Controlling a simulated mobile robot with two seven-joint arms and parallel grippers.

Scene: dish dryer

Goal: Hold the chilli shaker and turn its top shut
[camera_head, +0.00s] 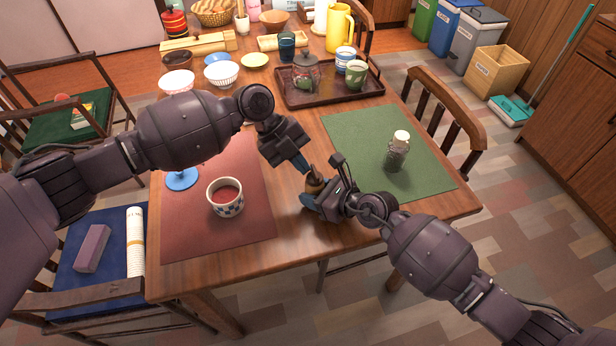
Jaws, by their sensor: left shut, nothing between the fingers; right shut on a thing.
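The chilli shaker (314,181), a small brown body with a narrow top, is upright at the table's middle, between the two mats. My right gripper (319,188) is shut on it from the right, and hides much of its lower part. My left gripper (303,168) comes down from the upper left. Its fingers are shut and empty, with their tips close to the shaker's top. I cannot tell whether they touch it.
A glass shaker with a white cap (397,152) stands on the green mat (435,178). A checked cup (226,197) of red liquid stands on the red mat (185,225). A dark tray (292,100) with cups and a glass pot lies behind. Bowls crowd the back left.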

